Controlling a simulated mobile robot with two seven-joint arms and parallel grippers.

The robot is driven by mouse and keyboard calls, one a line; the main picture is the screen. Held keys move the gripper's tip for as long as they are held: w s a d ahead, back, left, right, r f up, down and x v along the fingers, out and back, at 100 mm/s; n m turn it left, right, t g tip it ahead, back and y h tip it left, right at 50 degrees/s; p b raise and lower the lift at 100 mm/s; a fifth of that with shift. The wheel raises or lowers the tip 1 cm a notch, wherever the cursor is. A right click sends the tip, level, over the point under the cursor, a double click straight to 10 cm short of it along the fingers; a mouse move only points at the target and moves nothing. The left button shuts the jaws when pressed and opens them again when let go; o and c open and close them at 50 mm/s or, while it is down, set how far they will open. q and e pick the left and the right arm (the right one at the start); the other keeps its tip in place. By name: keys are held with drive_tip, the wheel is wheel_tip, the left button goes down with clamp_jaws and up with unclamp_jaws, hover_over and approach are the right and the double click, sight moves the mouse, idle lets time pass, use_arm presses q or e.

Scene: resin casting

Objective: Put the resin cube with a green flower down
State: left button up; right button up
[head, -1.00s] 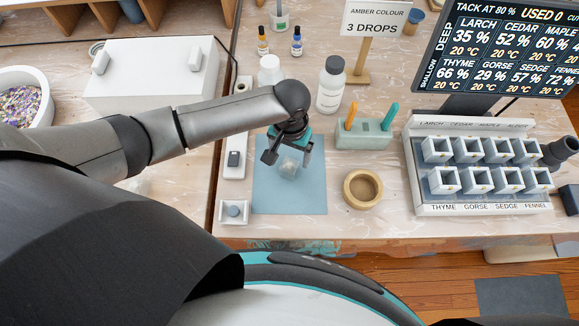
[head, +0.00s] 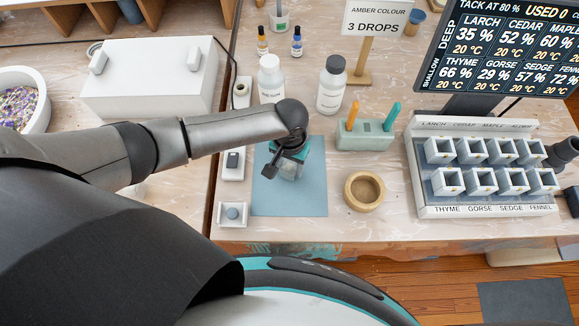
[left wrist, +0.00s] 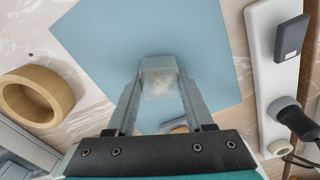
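The resin cube (left wrist: 160,80) is small, clear and pale, with a light speckled patch inside; I cannot make out a green flower. It sits between the fingertips of my left gripper (left wrist: 161,88), filling the gap, so the gripper looks shut on it. In the head view my left gripper (head: 287,166) points down over the blue mat (head: 300,202) and hides most of the cube. The cube is at or just above the mat; I cannot tell whether it touches.
A round wooden ring (head: 363,190) stands right of the mat. A green holder (head: 364,137) with orange and teal tools is behind it. White bottles (head: 331,88) stand further back. The mould rack (head: 487,207) is at the right. The mat's front part is clear.

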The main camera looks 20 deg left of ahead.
sight(290, 166)
use_arm(q)
clamp_jaws()
drive_tip(key=shift+r, duration=0.1)
drive_tip(key=a+r+b, duration=0.2)
drive_tip(key=r, duration=1.1)
drive_tip(key=a+r+n+b, duration=0.1)
drive_tip(key=a+r, duration=0.2)
drive_tip(key=r, duration=1.1)
drive_tip(key=shift+s+a+r+b, duration=0.2)
drive_tip(key=shift+a+r+b, duration=0.1)
drive_tip(key=shift+b, duration=0.1)
